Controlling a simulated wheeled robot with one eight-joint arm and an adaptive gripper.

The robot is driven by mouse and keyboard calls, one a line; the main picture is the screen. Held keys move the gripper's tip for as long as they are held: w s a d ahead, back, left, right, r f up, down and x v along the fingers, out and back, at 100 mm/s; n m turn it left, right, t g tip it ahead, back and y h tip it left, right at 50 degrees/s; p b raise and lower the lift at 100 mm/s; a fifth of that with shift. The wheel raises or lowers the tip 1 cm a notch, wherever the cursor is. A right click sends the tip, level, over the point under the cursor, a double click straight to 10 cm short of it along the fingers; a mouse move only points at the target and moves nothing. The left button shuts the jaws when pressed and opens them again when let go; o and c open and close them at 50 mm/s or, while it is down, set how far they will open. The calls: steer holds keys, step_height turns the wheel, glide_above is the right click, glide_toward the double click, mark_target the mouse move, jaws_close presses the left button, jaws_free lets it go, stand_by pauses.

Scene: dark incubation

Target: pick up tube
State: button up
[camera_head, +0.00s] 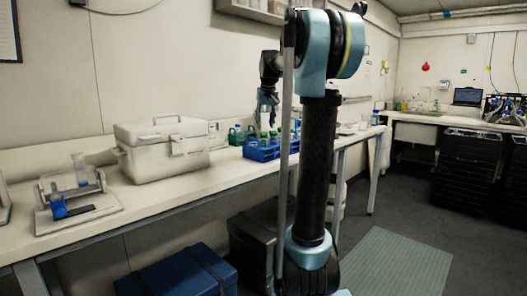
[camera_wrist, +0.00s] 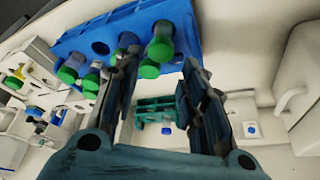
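A blue rack (camera_head: 262,154) with several green-capped tubes stands on the bench in the head view. In the wrist view the rack (camera_wrist: 80,38) fills the upper left, with green caps showing and at least one empty hole. One green-capped tube (camera_wrist: 149,69) shows near the fingertips, closer to the left finger. My gripper (camera_head: 267,122) points down above the rack. In the wrist view my gripper (camera_wrist: 160,72) is open, with a clear gap between its fingers. I cannot tell whether a finger touches a tube.
A white lidded box (camera_head: 165,155) stands on the bench left of the rack. Farther left is a stand with a blue part (camera_head: 58,206). A green holder (camera_wrist: 155,110) shows beyond the fingers. A blue box (camera_head: 178,272) lies on the floor below the bench.

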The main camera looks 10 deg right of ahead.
mark_target(264, 134)
steer(key=shift+x, duration=2.65)
steer(key=shift+s, duration=0.1)
jaws_close()
